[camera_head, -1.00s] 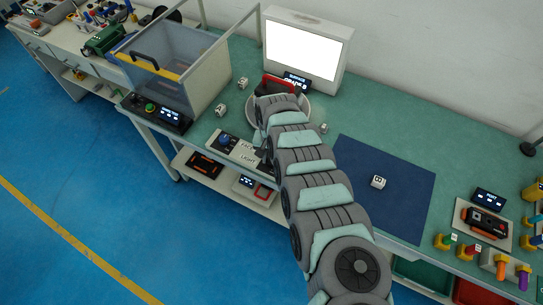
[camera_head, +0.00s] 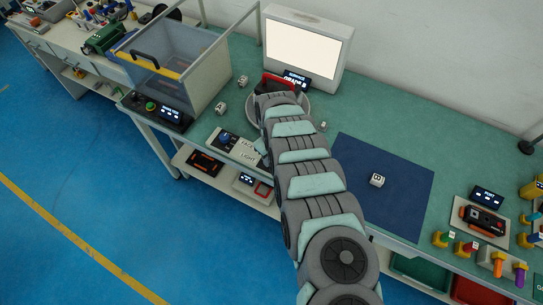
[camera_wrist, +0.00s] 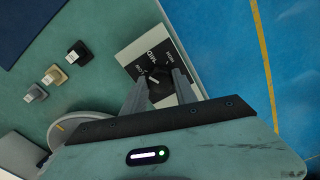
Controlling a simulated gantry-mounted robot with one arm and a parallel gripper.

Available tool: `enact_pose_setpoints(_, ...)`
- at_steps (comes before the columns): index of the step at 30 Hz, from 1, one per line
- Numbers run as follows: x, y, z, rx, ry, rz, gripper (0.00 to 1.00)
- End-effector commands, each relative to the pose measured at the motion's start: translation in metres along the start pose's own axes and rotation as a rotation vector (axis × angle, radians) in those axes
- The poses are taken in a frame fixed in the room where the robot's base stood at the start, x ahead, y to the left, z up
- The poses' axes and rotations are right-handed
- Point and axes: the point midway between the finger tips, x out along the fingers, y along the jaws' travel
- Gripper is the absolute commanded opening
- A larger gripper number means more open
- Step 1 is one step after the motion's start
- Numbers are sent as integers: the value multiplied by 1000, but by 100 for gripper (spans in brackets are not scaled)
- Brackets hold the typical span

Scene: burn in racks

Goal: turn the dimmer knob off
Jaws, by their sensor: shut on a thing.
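In the wrist view the dimmer knob (camera_wrist: 157,79) is a small dark knob on a black dial, set in a pale plate (camera_wrist: 131,51) with printed labels, MID the clearest. The fingers of my gripper (camera_wrist: 160,83) stand on either side of the knob and are shut on it. In the head view my arm covers the gripper and the knob. A pale plate marked LIGHT (camera_head: 246,155) with a blue knob (camera_head: 225,139) shows just left of my arm. The light panel (camera_head: 302,50) at the back glows bright, with a warm white tint.
A clear-sided bin (camera_head: 178,65) stands left of my arm. A round dish (camera_wrist: 82,126) and several small blocks lie near my gripper in the wrist view. The bench front edge is close to the plate.

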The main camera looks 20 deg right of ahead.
Motion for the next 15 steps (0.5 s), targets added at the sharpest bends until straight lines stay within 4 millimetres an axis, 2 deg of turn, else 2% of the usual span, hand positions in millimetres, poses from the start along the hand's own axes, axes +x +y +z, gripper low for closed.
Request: enact_pose_setpoints(15, 2, 0, 0, -490, 1, 0, 0)
